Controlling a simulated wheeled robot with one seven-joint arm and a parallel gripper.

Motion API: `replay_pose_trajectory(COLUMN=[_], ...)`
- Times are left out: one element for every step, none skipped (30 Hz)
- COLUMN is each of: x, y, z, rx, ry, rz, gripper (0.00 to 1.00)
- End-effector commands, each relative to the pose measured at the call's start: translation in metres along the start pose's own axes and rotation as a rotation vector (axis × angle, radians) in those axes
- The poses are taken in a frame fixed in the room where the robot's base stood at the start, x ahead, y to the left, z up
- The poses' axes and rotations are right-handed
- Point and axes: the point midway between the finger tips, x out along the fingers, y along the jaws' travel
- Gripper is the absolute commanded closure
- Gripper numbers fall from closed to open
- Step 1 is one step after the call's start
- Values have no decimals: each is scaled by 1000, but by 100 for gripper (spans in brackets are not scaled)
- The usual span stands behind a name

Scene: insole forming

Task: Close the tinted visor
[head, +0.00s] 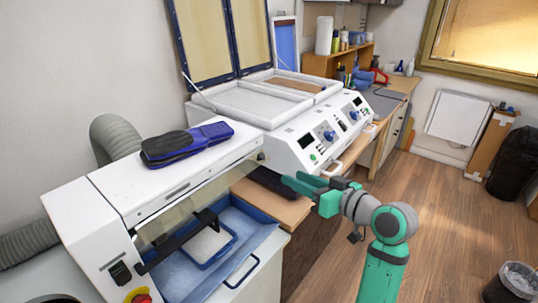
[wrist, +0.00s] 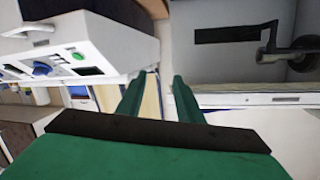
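The tinted visor (head: 190,207) is a see-through brownish panel along the front of the white machine at the left. It stands raised, seen at a shallow angle, with the opening beneath it exposed. A black bar (head: 180,243) runs across the opening; I cannot tell whether it is fixed to the visor. My green gripper (head: 298,183) is right of the machine, apart from the visor. In the wrist view my gripper (wrist: 160,92) has its two fingers apart with nothing between them.
A blue tray (head: 262,238) sits in the machine's opening. Dark blue shoe-like pieces (head: 187,142) lie on its top. A white control unit (head: 318,143) with blue knobs stands behind my gripper on a wooden bench.

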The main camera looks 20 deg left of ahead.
Motion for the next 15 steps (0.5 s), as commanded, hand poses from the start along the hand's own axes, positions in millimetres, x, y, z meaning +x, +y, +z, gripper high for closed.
replay_pose_trajectory(x=[-7, -11, -16, -19, -23, -28, -31, -34, -38, -41, -43, -46, -48, -49, -49], y=[-6, -10, -15, -19, -23, -27, -30, -34, -38, -40, -42, -44, -45, -46, -47], z=[-20, -29, -40, -47, -53, -61, -66, -71, -76, -79, -83, -85, -87, -88, -89], rx=[-47, -70, -100, -122, -142, -168, -186, -203, -223, -235, -246, -257, -265, -270, -275], ry=[-26, -44, -68, -86, -104, -126, -141, -156, -173, -185, -194, -206, -212, -217, -223], rz=[-22, -39, -58, -71, -84, -98, -108, -117, -128, -134, -139, -146, -149, -152, -154], gripper=[67, 67, 67, 67, 67, 67, 67, 67, 67, 67, 67, 67, 67, 67, 67])
